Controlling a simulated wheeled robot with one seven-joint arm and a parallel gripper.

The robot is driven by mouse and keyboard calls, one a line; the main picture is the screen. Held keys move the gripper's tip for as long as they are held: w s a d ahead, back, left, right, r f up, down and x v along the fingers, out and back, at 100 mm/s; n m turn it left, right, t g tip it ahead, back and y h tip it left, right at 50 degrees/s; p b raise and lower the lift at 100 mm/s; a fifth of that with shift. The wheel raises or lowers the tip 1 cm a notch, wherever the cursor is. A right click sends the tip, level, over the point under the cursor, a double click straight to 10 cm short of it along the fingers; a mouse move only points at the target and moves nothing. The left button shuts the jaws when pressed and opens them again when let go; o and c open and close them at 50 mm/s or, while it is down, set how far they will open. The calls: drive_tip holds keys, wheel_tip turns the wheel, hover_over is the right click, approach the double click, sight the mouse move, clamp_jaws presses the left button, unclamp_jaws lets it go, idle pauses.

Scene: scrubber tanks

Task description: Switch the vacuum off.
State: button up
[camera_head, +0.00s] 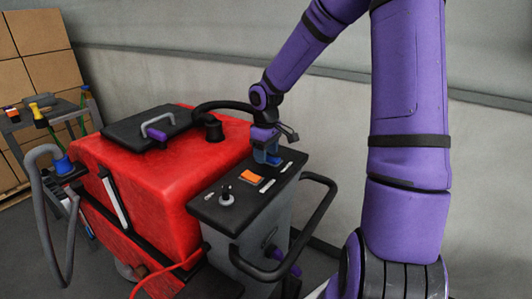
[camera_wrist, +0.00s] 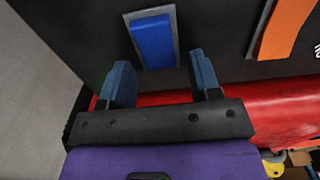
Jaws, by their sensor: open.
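The red scrubber machine (camera_head: 165,170) has a dark control panel (camera_head: 225,212) on its grey rear column. My gripper (camera_head: 269,158) is over the far end of this panel. In the wrist view my gripper (camera_wrist: 160,66) has its two blue fingers apart, with nothing between them. A blue rocker switch (camera_wrist: 152,42) in a grey frame lies just beyond the fingertips, roughly in line with the gap. An orange display or switch (camera_wrist: 284,25) is to its right, and also shows in the head view (camera_head: 251,176). No readable label tells which control is the vacuum's. I cannot tell whether the fingers touch the panel.
A grey-black knob (camera_head: 226,196) stands at the panel's near end. A black handle loop (camera_head: 318,225) sticks out on the right. A black lid (camera_head: 145,127) and a hose (camera_head: 52,205) are on the left. A wall rises close behind.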

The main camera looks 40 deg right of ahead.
drive_tip(key=shift+f, duration=0.15)
drive_tip(key=c, duration=0.9)
drive_tip(key=shift+s+d+r+t+y, duration=0.1)
drive_tip(key=shift+s+r+t+y, duration=0.15)
drive_tip(key=shift+t, duration=0.55)
drive_tip(key=shift+s+d+t+y, duration=0.1)
drive_tip(key=shift+t+y, duration=0.25)
drive_tip(key=shift+t, duration=0.45)
drive_tip(key=o, duration=0.9)
